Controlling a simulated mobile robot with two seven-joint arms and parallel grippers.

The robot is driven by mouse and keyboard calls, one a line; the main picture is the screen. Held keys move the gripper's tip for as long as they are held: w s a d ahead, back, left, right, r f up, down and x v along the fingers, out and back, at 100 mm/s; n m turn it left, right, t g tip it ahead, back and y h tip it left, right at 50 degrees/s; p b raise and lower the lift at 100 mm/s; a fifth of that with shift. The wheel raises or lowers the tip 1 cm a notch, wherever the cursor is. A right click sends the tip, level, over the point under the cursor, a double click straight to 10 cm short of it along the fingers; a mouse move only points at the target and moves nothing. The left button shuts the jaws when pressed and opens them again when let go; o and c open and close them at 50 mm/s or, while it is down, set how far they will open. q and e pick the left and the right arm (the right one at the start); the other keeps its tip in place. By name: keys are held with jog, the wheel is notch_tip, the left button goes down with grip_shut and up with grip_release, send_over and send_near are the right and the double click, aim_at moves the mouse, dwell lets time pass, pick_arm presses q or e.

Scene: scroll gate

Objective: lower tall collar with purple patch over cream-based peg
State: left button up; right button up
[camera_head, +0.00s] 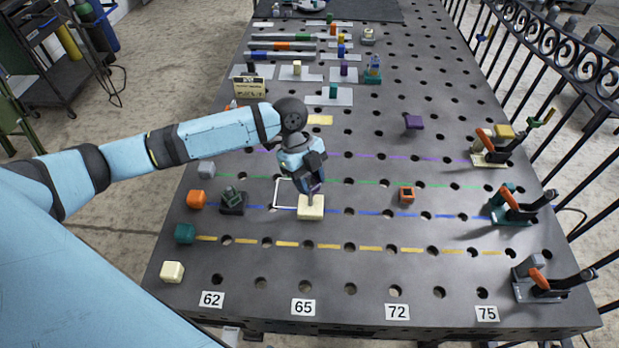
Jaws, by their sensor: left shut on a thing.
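My left gripper (311,187) is shut on the tall collar, of which a small purple patch (318,187) shows between the fingers. Most of the collar is hidden by the gripper. The cream base (311,209) of the peg stands on the dark table, directly below the gripper, on the blue dashed line. A grey shaft shows just above the base. I cannot tell whether the collar is around the peg or above it. My right gripper is not in view.
A white square outline (283,194) lies just left of the cream base. A dark block with a green top (232,202) stands further left, and an orange-topped piece (406,195) to the right. Toggle clamps (515,208) line the right edge.

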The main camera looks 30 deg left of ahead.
pick_arm(q)
jog(key=shift+f, duration=0.45)
jog(key=shift+f+b, duration=0.3)
jog(key=shift+f, duration=0.8)
jog(key=o, duration=1.1)
jog(key=b+v, duration=0.1)
jog(key=v, duration=1.3)
jog(key=shift+d, duration=0.1)
jog(key=shift+f, duration=0.1)
